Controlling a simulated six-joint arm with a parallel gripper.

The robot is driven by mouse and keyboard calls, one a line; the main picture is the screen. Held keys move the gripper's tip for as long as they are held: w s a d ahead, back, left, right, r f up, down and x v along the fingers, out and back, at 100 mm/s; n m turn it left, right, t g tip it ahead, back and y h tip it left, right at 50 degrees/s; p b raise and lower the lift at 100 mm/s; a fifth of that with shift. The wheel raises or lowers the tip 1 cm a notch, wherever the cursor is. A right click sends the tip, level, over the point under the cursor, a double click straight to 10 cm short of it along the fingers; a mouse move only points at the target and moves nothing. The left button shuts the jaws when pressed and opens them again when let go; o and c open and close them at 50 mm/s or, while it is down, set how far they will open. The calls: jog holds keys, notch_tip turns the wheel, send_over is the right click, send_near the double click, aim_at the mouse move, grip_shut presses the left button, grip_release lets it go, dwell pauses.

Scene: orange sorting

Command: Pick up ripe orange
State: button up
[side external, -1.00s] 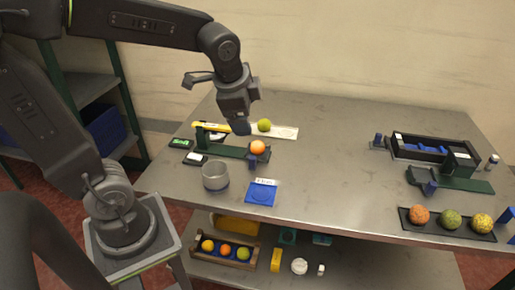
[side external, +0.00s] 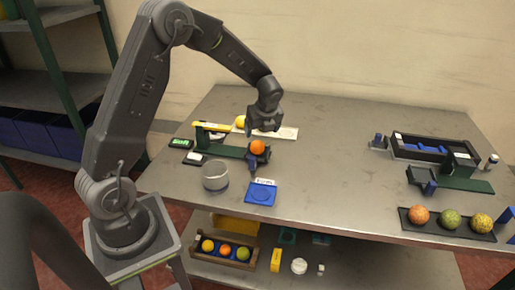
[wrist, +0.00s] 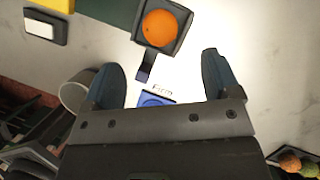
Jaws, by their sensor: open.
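The ripe orange (side external: 258,147) sits in a dark square cup at the right end of a green bar on the table. In the wrist view the orange (wrist: 160,28) is at the top middle, beyond the fingertips. My gripper (side external: 264,124) hangs just above and slightly right of the orange in the side view. In the wrist view my gripper (wrist: 164,75) has its two dark fingers spread wide with nothing between them. I cannot tell from the side view whether it touches the orange.
A yellow fruit (side external: 241,121) lies behind my gripper by a pale strip. A dark tray (side external: 405,226) with fruit is at right. The table's middle is clear.

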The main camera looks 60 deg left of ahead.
aim_at(258, 143)
jog(key=x, duration=0.8)
jog(key=shift+f, duration=0.4)
jog(key=c, duration=1.1)
jog(key=shift+r, duration=0.1)
notch_tip(258, 143, up, 10)
